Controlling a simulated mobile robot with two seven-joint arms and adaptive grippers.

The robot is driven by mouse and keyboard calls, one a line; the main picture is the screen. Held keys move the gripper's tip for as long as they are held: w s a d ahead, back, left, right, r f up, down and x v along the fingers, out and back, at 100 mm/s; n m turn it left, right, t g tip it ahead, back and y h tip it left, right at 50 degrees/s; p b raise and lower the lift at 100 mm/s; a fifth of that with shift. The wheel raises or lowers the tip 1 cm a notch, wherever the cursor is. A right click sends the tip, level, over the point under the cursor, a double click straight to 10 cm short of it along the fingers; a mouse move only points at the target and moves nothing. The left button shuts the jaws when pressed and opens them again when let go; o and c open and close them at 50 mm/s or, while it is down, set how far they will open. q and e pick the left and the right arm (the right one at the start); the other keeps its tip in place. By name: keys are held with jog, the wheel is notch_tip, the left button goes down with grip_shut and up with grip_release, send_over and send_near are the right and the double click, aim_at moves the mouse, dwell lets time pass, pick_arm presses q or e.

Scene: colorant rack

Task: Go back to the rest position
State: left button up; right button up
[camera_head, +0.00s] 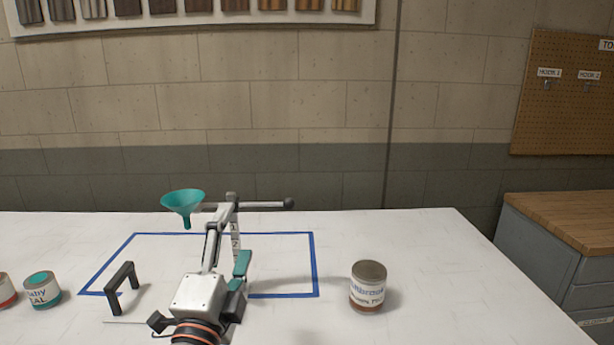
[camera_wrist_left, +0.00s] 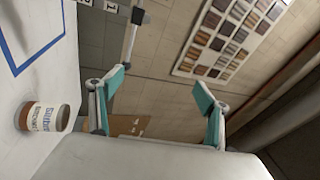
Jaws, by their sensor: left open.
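My left gripper (camera_head: 228,262) is in the lower middle of the head view, with teal finger pads, in front of the funnel stand. In the left wrist view my left gripper (camera_wrist_left: 158,92) has its two teal-padded fingers spread wide with nothing between them. The right gripper is not in view. A labelled can with a reddish-brown base (camera_head: 368,288) stands upright on the white table (camera_head: 425,255), to the right of the left gripper and apart from it. This can also shows at the left of the left wrist view (camera_wrist_left: 44,117).
A teal funnel (camera_head: 183,202) hangs on a stand (camera_head: 262,205) behind my arm. Blue tape (camera_head: 315,265) outlines a rectangle. The right side of the table is clear. A wooden-topped cabinet (camera_head: 565,225) stands beyond.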

pick_arm(q)
jog(key=s+a+f+n+g+y, duration=0.25)
jog(key=a+f, duration=0.35)
jog(key=f, duration=0.4)
jog(key=s+a+f+n+g+y, duration=0.2)
jog(key=s+a+f+n+g, duration=0.15)
jog(key=a+f, duration=0.5)
jog(key=s+a+f+n+g+y, duration=0.15)
jog(key=s+a+f+g, duration=0.3)
jog(key=s+f, duration=0.45)
jog(key=s+a+f+n+g+y, duration=0.1)
jog(key=s+a+f+n+g, duration=0.3)
jog(key=s+f, duration=0.45)
jog(key=d+f+n+t+h+b, duration=0.2)
jog(key=d+f+t+h+b, duration=0.2)
jog(key=d+f, duration=1.1)
notch_tip(320, 180, down, 3)
jog(key=w+h, duration=0.1)
jog(key=h, duration=0.2)
jog(key=shift+d+f, duration=0.15)
jog(key=shift+d, duration=0.2)
